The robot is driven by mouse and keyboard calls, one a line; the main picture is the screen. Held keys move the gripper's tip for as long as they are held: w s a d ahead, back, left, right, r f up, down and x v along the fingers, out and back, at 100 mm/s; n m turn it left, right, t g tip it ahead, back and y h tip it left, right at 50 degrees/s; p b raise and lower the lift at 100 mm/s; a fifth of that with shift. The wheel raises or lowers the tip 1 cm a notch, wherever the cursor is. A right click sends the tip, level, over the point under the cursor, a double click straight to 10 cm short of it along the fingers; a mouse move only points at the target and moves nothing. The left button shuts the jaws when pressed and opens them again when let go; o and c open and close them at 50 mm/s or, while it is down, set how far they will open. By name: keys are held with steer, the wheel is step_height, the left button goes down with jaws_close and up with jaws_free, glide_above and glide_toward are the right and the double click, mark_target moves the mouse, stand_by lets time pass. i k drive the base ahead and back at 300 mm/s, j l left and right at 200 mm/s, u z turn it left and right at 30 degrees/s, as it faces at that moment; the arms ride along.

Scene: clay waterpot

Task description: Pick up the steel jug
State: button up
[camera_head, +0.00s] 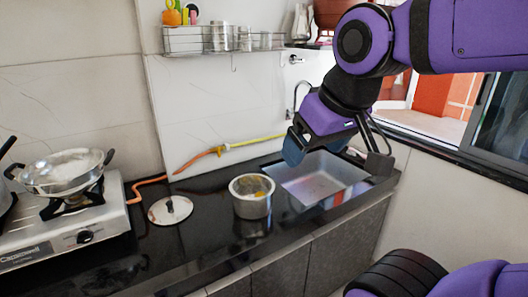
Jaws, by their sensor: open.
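A round steel vessel (251,205) stands upright on the black counter, left of the sink. It is open at the top and something yellow shows inside. No jug with a clear handle or spout can be made out, so I cannot tell whether this vessel is the steel jug. My gripper (345,158) is over the sink, up and to the right of the vessel and apart from it. It is open, with a dark finger on its right side. A blue rounded shape (292,150) shows at its left; I cannot tell what it is.
The sink (318,182) is set into the counter under my gripper. A flat round lid (170,209) lies left of the vessel. A stove (62,222) with a pan (67,172) is at far left. A wall rack (188,40) holds steel cups. The window is at right.

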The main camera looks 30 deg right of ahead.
mark_target(301, 31)
steer(key=i+l, duration=0.25)
steer(key=l, duration=0.15)
steer(key=i+l, duration=0.2)
steer(key=l, duration=0.25)
steer(key=i+l, duration=0.25)
steer(key=l, duration=0.15)
steer(key=i+l, duration=0.25)
steer(key=l, duration=0.2)
